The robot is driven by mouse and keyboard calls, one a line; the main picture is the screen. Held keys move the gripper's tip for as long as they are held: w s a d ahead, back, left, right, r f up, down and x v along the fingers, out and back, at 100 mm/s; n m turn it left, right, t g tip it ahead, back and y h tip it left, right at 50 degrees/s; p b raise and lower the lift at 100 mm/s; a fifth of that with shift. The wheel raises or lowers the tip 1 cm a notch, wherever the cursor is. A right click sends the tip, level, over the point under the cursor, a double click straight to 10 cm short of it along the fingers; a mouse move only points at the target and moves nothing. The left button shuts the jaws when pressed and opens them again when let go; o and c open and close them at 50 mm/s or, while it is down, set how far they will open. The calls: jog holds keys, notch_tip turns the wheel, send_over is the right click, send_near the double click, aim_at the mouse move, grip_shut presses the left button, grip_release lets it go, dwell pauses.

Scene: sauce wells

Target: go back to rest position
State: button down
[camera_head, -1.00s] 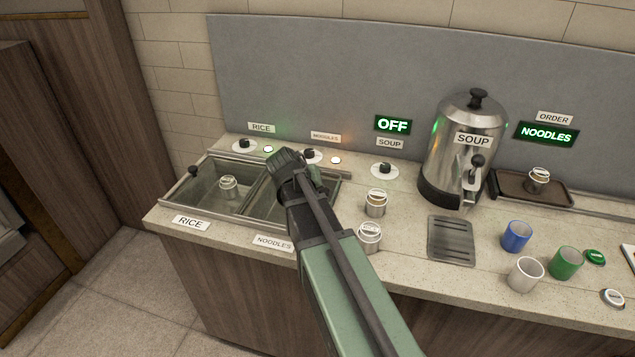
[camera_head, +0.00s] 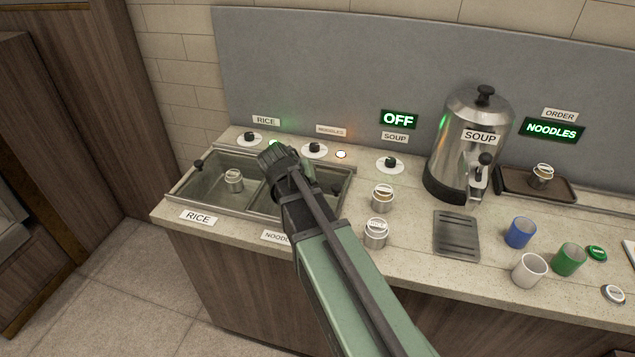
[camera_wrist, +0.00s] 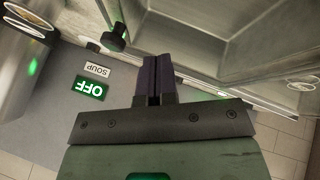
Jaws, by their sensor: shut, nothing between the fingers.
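My gripper (camera_wrist: 156,82) is shut and empty in the wrist view, its two dark fingers side by side. In the head view the dark end of my arm (camera_head: 285,170) hangs over the noodles well (camera_head: 330,184) and hides part of it; the fingertips cannot be made out there. My arm reaches in from the bottom of the picture across the counter's front edge.
The rice well (camera_head: 208,178) is left of my arm, with a jar (camera_head: 234,181) in it. Two jars (camera_head: 382,197) (camera_head: 376,233) stand just right of my arm. The soup urn (camera_head: 466,145), a drip plate (camera_head: 457,234) and several cups, including a blue cup (camera_head: 520,232), stand farther right.

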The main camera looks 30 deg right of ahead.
jog(key=p+v, duration=0.4)
jog(key=v, duration=0.4)
jog(key=shift+d+r, duration=0.2)
jog(key=shift+d, duration=0.05)
jog(key=shift+s, duration=0.1)
jog(key=s+a+f+n+g+y, duration=0.2)
jog(key=s+a+y, duration=0.4)
jog(key=s+a, duration=0.4)
jog(key=s+f+n, duration=0.1)
jog(key=n, duration=0.1)
jog(key=shift+s+n+g+y, duration=0.3)
